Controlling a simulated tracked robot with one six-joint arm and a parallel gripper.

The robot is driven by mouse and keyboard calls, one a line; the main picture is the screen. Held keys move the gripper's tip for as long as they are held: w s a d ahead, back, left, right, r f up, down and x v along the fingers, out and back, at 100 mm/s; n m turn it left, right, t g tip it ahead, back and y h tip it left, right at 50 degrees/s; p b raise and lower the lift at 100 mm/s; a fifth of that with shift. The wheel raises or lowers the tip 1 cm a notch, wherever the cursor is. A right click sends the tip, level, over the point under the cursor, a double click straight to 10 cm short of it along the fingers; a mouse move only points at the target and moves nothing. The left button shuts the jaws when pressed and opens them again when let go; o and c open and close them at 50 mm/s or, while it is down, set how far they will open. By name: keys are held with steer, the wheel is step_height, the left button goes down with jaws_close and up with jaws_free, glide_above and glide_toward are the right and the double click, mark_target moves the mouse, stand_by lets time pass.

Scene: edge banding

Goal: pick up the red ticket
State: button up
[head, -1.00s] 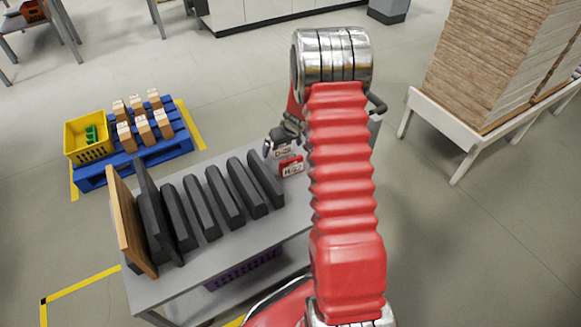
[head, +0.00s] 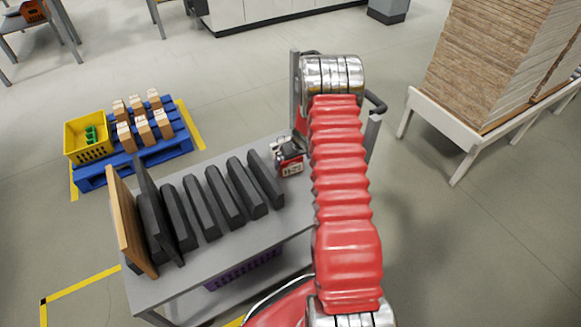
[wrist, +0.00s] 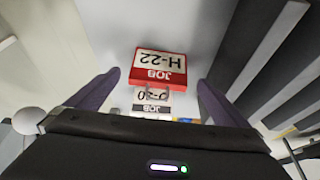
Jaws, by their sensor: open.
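The red ticket (wrist: 158,66), a white card with a red band reading "JOB" and "H-22", lies between and beyond my fingers in the wrist view. In the head view the red ticket (head: 292,169) shows on the cart's grey top, right of the black slabs, partly covered by my gripper. A second ticket (wrist: 152,97) with a dark band sits behind it, nearer my palm in the wrist view. My gripper (wrist: 158,84) is open, its two purple fingers on either side of the tickets. In the head view my gripper (head: 284,147) is small and partly hidden by my arm.
Several black slabs (head: 205,203) and a wooden board (head: 131,222) stand in a row on the grey cart (head: 200,269), left of the ticket. A blue pallet (head: 137,160) with a yellow crate (head: 88,137) stands beyond. A board stack (head: 490,60) stands at right.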

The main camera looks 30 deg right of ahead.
mark_target(292, 161)
steer(key=shift+w+f, duration=0.15)
steer(key=shift+f, duration=0.1)
steer(key=shift+x, duration=2.6)
steer(key=shift+w+d, duration=0.1)
steer(key=shift+w, duration=0.05)
steer(key=shift+c, duration=0.4)
steer(key=c, duration=1)
steer(key=shift+r, duration=0.1)
steer(key=shift+r, duration=4.95)
